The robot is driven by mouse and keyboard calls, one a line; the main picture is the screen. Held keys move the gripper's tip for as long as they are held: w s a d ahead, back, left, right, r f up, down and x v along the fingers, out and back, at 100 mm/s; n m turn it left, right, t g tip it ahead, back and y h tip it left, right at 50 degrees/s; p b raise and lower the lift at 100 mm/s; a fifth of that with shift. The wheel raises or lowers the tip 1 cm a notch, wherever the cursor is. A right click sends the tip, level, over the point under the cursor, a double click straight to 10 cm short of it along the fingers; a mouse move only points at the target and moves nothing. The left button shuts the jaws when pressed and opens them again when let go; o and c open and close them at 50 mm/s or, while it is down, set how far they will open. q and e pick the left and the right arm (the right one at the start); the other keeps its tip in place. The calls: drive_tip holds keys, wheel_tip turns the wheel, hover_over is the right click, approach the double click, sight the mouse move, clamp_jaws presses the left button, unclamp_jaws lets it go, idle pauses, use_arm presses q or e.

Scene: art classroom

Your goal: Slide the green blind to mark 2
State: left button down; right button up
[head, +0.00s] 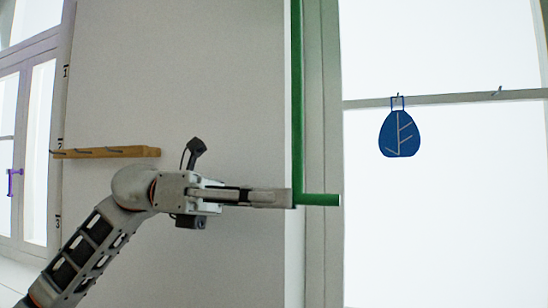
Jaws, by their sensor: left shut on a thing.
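The green blind shows as a narrow upright green strip (298,100) that runs down from the top edge of the head view. At its foot a short level green bar (320,199) sticks out to the right, in front of the right window's frame. My left gripper (288,198) reaches in from the left and is shut on the green blind at this lower corner. Its fingers hide the part they hold. Marks 1 (66,71), 2 (60,144) and 3 (58,222) run top to bottom beside the left window. The bar is lower than mark 2 in the picture. My right gripper is not in view.
A wooden peg rail (105,153) is on the grey wall (180,70), just above my left arm. A purple handle (14,182) is on the left window. The wall below my gripper is clear.

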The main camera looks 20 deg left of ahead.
use_arm(q)
wheel_tip(320, 180, down, 30)
drive_tip(key=b, duration=1.1)
drive_tip(key=shift+b, duration=0.35)
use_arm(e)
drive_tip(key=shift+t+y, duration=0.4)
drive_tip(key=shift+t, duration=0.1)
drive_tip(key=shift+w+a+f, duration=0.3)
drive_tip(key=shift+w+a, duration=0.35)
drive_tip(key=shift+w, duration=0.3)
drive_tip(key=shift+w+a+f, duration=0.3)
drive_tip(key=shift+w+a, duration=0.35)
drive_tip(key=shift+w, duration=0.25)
use_arm(q)
drive_tip(key=c, duration=2.1)
unclamp_jaws()
drive_tip(key=shift+a, duration=0.15)
drive_tip(key=a, duration=1.1)
drive_tip(key=shift+w+a, duration=0.25)
drive_tip(key=shift+a, duration=0.15)
